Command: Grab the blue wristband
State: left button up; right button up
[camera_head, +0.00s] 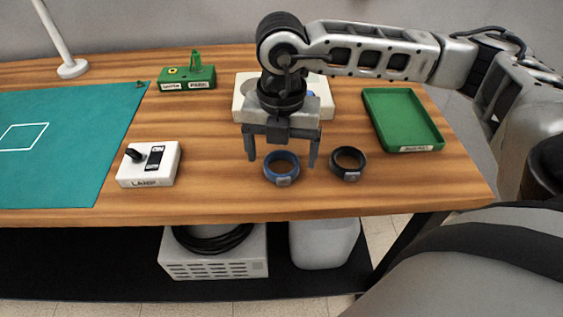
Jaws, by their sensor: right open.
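The blue wristband (282,168) lies on the wooden table near its front edge, a ring with a small grey block on its front. My right gripper (282,160) points down over it, open, with one finger on each side of the band as seen from the head. Whether the fingertips are at the band's height or above it, I cannot tell. A black wristband (348,163) of like shape lies just to the right, close to the right finger. My left gripper is not in view.
A white holder (243,88) stands behind my right gripper, partly hidden. A green tray (404,120) lies at the right. A white switch box (150,164) and teal mat (75,135) are left. A green box (187,78) stands at the back. Table between switch box and gripper is clear.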

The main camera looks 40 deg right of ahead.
notch_tip(320, 180, down, 2)
jog(key=shift+c, duration=0.4)
jog(key=c, duration=1)
jog(key=shift+r, duration=0.1)
